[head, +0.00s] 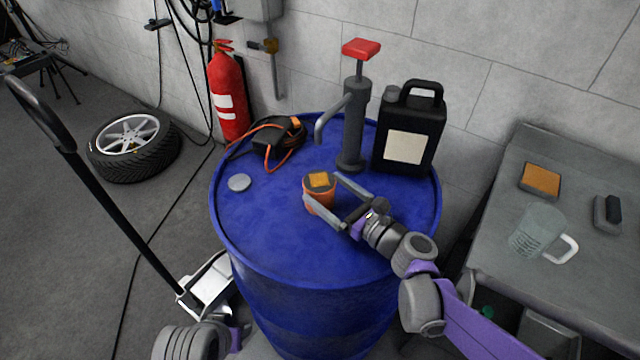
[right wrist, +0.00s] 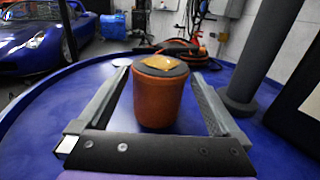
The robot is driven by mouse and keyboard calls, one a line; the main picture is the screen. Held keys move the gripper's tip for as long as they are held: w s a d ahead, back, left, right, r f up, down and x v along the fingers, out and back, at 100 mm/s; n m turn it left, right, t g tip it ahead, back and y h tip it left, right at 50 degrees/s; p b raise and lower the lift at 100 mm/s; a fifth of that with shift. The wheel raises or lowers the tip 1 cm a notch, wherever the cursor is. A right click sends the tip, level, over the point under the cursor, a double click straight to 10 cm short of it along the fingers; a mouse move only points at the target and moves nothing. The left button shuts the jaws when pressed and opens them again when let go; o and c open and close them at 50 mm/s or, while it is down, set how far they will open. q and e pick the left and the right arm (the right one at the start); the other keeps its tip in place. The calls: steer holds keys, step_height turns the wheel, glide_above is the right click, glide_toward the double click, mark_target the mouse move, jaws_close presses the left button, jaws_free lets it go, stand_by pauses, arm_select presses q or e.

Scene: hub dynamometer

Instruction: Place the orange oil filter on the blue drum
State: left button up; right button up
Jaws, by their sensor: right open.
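My right gripper (head: 321,186) is open, with one finger on each side of the filter. In the right wrist view the filter (right wrist: 158,100) stands between the spread fingers, with a visible gap on both sides. Its base appears to rest on the drum top. My left gripper is not in view; only part of my left arm shows at the bottom left.
On the drum are a hand pump (head: 353,125) with a red handle, a black canister (head: 408,130), a dark tool with an orange cable (head: 275,140) and a grey cap (head: 239,183). A workbench (head: 500,215) with a jug (head: 537,232) stands right. The drum's front left is clear.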

steer(key=v, duration=0.9)
